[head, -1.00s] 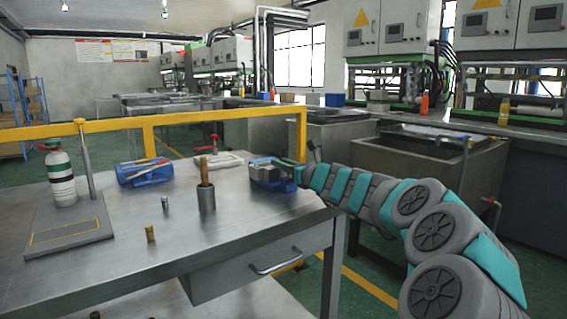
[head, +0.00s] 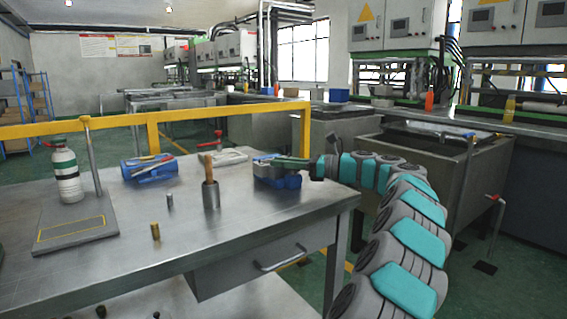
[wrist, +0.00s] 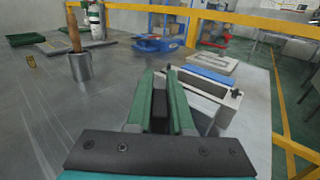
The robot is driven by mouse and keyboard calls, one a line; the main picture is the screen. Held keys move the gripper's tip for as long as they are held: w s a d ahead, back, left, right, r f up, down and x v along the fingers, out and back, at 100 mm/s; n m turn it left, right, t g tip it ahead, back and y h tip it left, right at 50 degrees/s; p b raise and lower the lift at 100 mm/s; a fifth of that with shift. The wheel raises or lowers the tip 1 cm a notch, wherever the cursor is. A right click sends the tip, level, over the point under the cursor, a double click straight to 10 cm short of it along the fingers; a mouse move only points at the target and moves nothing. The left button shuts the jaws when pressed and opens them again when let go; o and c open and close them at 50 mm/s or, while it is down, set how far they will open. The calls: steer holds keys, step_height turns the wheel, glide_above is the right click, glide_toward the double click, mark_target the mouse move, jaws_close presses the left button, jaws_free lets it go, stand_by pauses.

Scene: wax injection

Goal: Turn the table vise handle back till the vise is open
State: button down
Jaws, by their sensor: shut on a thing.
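The table vise (head: 270,176), blue and grey, stands near the right edge of the metal table; its grey body also shows in the wrist view (wrist: 208,100), just right of the fingers. My gripper (head: 284,162) reaches in from the right over the vise's right side. In the wrist view, my gripper's green fingers (wrist: 160,92) are shut on a dark bar (wrist: 160,112), which looks like the vise handle. The fingers hide most of it. How wide the vise jaws stand apart is hard to tell.
A wooden-handled tool in a metal cup (head: 211,194) stands left of the vise. A yellow rail (head: 225,113) runs behind the table (head: 120,262).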

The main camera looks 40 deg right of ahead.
steer(key=shift+s+a+n+g+y, duration=0.1)
steer(key=shift+s+n+g+y, duration=0.05)
steer(key=shift+n+g+y, duration=0.55)
steer(key=shift+s+a+n+g+y, duration=0.1)
steer(key=shift+n+g+y, duration=0.5)
steer(key=shift+g+y, duration=0.15)
steer(key=shift+s+n+g+y, duration=0.1)
steer(key=shift+n+g+y, duration=0.5)
steer(key=shift+g, duration=0.15)
steer(key=shift+s+a+r+n+g+y, duration=0.1)
steer(key=shift+a+r+n+g+y, duration=0.1)
steer(key=shift+n+g+y, duration=0.15)
steer(key=c, duration=0.8)
jaws_free()
steer(key=shift+f, duration=0.1)
